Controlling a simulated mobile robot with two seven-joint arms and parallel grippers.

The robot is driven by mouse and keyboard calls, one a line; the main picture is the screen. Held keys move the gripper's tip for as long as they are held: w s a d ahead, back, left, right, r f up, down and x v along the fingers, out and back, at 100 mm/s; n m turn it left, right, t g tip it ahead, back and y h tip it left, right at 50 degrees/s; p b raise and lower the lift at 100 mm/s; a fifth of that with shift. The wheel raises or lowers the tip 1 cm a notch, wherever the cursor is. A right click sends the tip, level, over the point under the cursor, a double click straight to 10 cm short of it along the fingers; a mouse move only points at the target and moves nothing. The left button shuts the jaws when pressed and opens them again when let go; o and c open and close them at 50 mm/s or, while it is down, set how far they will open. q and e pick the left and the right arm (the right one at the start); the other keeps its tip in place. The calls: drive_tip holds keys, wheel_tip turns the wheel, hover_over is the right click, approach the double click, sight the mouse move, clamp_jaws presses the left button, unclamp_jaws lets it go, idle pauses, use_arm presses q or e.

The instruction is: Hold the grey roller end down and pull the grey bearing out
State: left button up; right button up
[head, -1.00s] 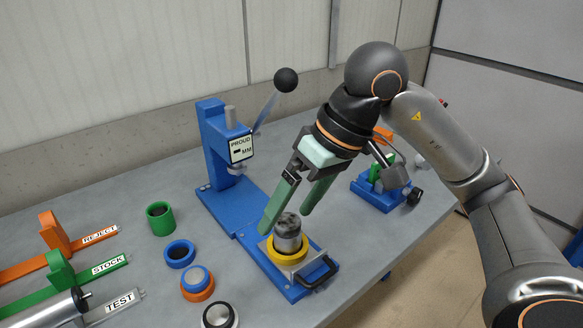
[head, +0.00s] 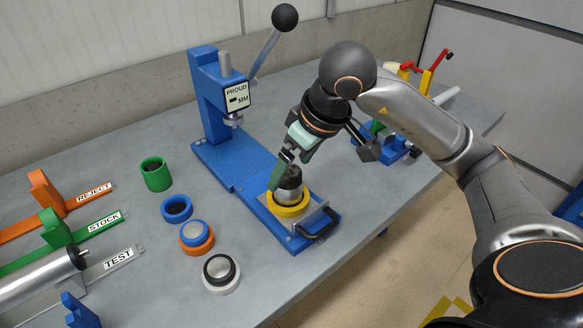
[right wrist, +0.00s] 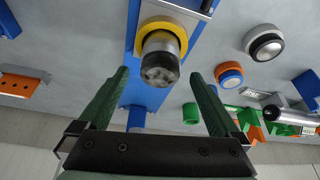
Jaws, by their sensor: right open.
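A silver-grey cylinder with a dark mottled top (head: 290,184) stands upright in a yellow ring (head: 288,211) on the blue press base. It also shows in the right wrist view (right wrist: 160,62), with the yellow ring (right wrist: 150,24) behind it. I cannot tell which of its parts is the roller end and which the bearing. My right gripper (head: 278,184) is open beside and above the cylinder. In the right wrist view its two green fingers (right wrist: 158,73) are spread, with the cylinder's dark end between the tips in the picture; contact cannot be told. My left gripper is out of view.
The blue press (head: 211,95) with its ball-ended lever stands behind. A black handle (head: 318,226) is at the base's front. Left are a green cup (head: 156,178), a blue ring (head: 176,209), an orange ring (head: 197,247), a white ring (head: 223,288) and labelled racks.

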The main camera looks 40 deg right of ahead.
drive_tip(key=shift+w+f, duration=0.2)
drive_tip(key=shift+f, duration=0.3)
drive_tip(key=c, duration=1.5)
drive_tip(key=o, duration=1.5)
drive_tip(key=shift+r, duration=0.1)
drive_tip(key=p+v, duration=0.1)
drive_tip(key=v, duration=1.1)
drive_tip(key=shift+r, duration=0.2)
drive_tip(key=shift+s, duration=0.1)
